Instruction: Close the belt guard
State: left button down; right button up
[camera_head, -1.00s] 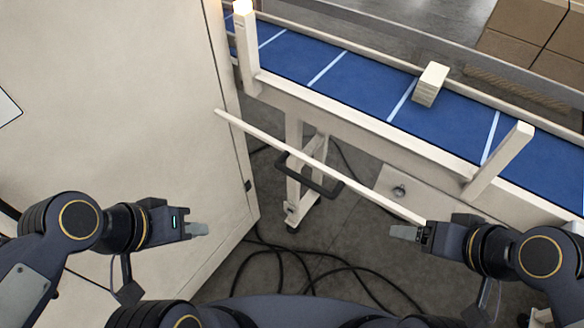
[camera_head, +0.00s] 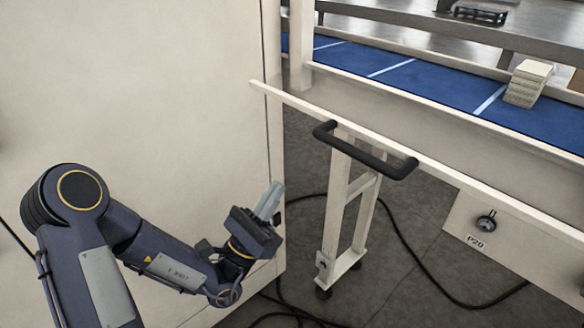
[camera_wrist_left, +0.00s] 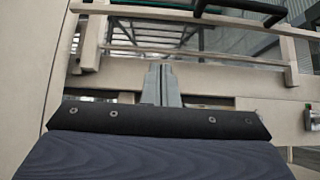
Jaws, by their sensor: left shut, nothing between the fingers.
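The belt guard appears to be the long cream bar (camera_head: 455,172) that slants down to the right in front of the conveyor. A black handle (camera_head: 366,150) is fixed to its front near the left end. My left gripper (camera_head: 270,200) is shut and empty, fingertips pointing up, left of the handle and lower in the picture, apart from it. Its closed fingers (camera_wrist_left: 161,84) also show in the left wrist view, with cream frame bars beyond. My right gripper is out of view.
The blue conveyor belt (camera_head: 440,95) runs behind the bar and carries a stack of cream blocks (camera_head: 528,83). A large cream cabinet (camera_head: 130,100) stands close on the left. A support leg (camera_head: 345,215) stands below the handle; black cables lie on the floor.

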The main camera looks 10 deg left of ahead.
pick_arm(q)
jog(key=s+a+r+x, duration=0.1)
jog(key=r+x, duration=0.1)
jog(key=x, duration=1)
jog(key=shift+s+r+p, duration=0.2)
jog(key=shift+r+p, duration=0.05)
jog(key=shift+p, duration=0.2)
jog(key=shift+r, duration=0.1)
